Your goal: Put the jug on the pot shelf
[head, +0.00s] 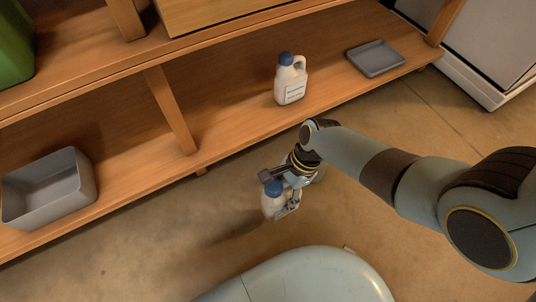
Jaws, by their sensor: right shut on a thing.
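My right gripper (284,190) is shut on a white jug with a blue cap (273,206). It holds this jug in front of the wooden shelf, over the floor, and the fingers and wrist hide part of it. A second white jug with a blue cap, a handle and a label (290,88) stands upright on the lower wooden shelf board (232,118), apart from my gripper. I cannot tell from this view which shelf is the pot shelf. My left gripper is not in view.
A grey open bin (84,190) stands at the left on the lower board. A shallow grey tray (375,58) lies at its right. A slanting wooden post (171,110) divides the shelf. A green container (14,42) is at upper left. Board around the standing jug is clear.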

